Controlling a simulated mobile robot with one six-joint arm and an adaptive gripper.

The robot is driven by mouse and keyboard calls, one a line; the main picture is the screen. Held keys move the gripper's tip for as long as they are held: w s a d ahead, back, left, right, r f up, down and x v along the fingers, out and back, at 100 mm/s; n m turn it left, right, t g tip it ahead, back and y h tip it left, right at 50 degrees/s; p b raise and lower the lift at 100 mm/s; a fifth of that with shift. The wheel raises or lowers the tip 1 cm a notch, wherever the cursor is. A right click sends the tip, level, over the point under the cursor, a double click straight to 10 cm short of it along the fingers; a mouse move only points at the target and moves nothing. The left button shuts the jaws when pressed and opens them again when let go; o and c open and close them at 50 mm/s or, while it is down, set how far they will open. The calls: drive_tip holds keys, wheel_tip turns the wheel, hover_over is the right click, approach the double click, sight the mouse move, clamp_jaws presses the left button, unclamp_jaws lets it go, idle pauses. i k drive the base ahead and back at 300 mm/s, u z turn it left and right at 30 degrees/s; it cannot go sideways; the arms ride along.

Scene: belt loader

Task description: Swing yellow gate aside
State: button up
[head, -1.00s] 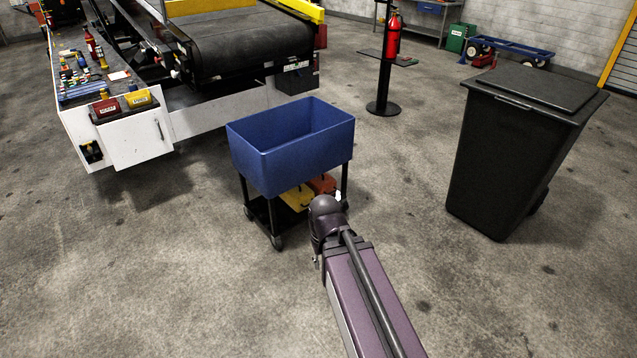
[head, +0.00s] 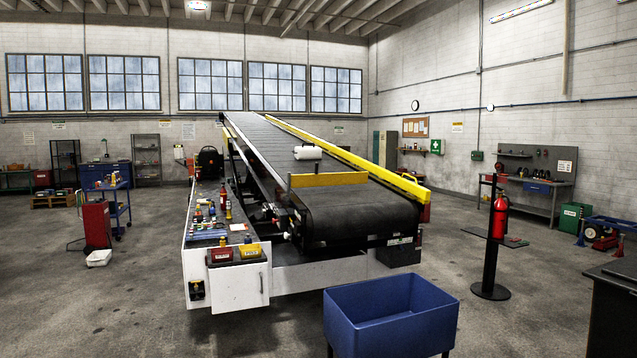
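The yellow gate (head: 329,179) is a flat yellow bar standing across the black belt of the belt loader (head: 360,215), near its lower front end. A white roll-shaped item (head: 308,153) lies on the belt just behind the gate. A long yellow rail (head: 350,158) runs up the right side of the belt. My gripper is not in this view, so its state and its distance from the gate do not show.
A blue tub (head: 392,318) on a cart stands in front of the loader. A white side deck (head: 225,285) with bottles and tools is at the left. A fire extinguisher stand (head: 493,245) and a dark bin (head: 612,310) are at the right. Open floor lies left.

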sight(316, 180)
drive_tip(key=u, duration=1.4)
drive_tip(key=i, duration=4)
